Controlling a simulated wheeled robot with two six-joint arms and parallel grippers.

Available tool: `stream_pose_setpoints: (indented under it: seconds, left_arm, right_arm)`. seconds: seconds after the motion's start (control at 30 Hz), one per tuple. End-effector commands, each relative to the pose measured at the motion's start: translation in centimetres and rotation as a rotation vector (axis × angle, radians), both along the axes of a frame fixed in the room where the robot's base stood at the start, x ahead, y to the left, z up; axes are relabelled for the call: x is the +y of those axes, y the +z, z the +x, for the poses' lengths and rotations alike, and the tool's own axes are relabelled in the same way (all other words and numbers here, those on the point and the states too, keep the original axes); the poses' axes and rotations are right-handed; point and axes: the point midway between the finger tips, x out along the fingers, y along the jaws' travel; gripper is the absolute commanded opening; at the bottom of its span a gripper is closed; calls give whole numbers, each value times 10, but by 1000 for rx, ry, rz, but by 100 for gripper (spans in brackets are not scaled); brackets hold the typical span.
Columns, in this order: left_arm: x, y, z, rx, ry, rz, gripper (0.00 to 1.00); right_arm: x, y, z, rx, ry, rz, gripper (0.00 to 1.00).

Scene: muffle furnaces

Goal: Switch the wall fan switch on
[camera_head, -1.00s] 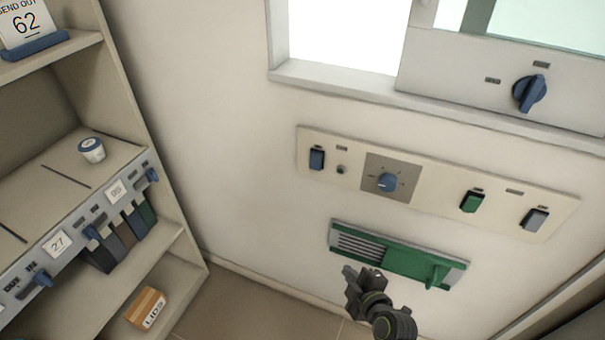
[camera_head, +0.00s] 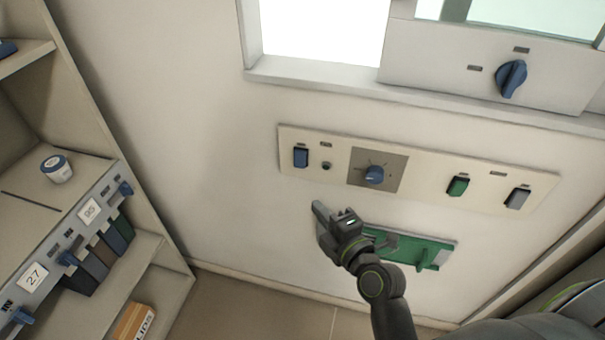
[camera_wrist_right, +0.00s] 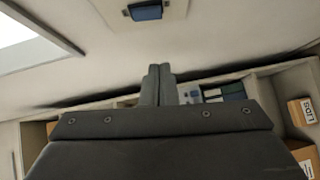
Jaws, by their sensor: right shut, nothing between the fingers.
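A cream wall panel (camera_head: 333,137) carries a blue rocker switch (camera_head: 300,157) at its left end, a blue round knob (camera_head: 374,174), a green rocker switch (camera_head: 458,186) and a grey rocker switch (camera_head: 517,197). Their labels are too small to read, so I cannot tell which one is the fan switch. My right gripper (camera_head: 318,208) is shut and empty, below the left part of the panel and apart from it. In the right wrist view, the shut fingers (camera_wrist_right: 158,84) show with a blue rocker (camera_wrist_right: 146,11) at the top edge. My left gripper is not in view.
A green vent unit (camera_head: 434,254) with a handle is on the wall below the panel, partly hidden by my right arm. A large blue knob (camera_head: 511,78) is above. Shelves (camera_head: 150,190) stand at left, with a white tub (camera_head: 57,170).

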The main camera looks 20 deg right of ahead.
Motion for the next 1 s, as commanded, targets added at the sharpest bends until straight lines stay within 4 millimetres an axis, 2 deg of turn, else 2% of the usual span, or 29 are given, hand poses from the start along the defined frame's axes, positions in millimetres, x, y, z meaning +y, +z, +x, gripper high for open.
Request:
stream_pose_setpoints:
  seconds: [0.17, 0.7, 1.0]
  left_arm:
    - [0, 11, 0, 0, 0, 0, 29]
    - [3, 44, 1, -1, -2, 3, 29]
    - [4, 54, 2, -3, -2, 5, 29]
  right_arm:
    - [4, 2, 19, -1, 2, 0, 0]
    - [19, -6, 97, 1, 1, -2, 0]
    - [0, -13, 123, 0, 0, -2, 0]
